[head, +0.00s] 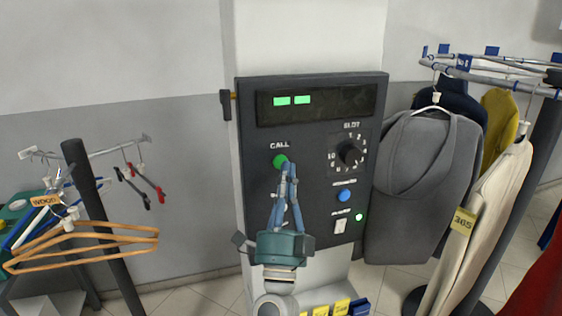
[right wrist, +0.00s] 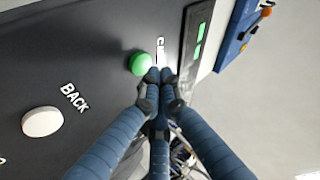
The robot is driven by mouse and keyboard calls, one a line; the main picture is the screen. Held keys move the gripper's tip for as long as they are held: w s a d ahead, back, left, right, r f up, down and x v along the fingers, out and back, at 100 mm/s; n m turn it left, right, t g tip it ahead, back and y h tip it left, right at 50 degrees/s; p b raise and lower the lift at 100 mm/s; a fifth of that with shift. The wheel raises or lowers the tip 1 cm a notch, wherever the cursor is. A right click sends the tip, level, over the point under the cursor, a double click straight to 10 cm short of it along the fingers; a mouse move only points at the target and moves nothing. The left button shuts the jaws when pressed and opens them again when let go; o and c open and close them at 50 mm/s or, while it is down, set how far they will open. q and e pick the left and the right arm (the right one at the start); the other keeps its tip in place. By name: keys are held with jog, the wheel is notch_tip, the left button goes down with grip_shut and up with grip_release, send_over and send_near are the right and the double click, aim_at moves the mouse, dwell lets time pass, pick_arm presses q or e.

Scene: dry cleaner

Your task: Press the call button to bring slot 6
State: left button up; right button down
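The green call button (head: 280,161) sits under the word CALL on the dark control panel (head: 262,140); it also shows in the right wrist view (right wrist: 141,64). My right gripper (head: 288,168) has its fingertips together, with nothing between them. The tips are at the button's lower right edge in the head view, and just beside it in the right wrist view (right wrist: 160,76). I cannot tell whether they touch it. The black SLOT dial (head: 350,154) is right of the button; its setting is too small to read surely. The display (head: 317,103) shows two green blocks. My left gripper is out of view.
A white BACK button (right wrist: 42,121) shows in the right wrist view. Wooden hangers (head: 100,237) hang at left. A garment rail (head: 495,72) with clothes stands close at right.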

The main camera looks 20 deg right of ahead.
jog(key=shift+s, duration=0.15)
jog(key=s+p, duration=0.1)
jog(key=s, duration=0.3)
jog(key=shift+s, duration=0.35)
dwell(0.5)
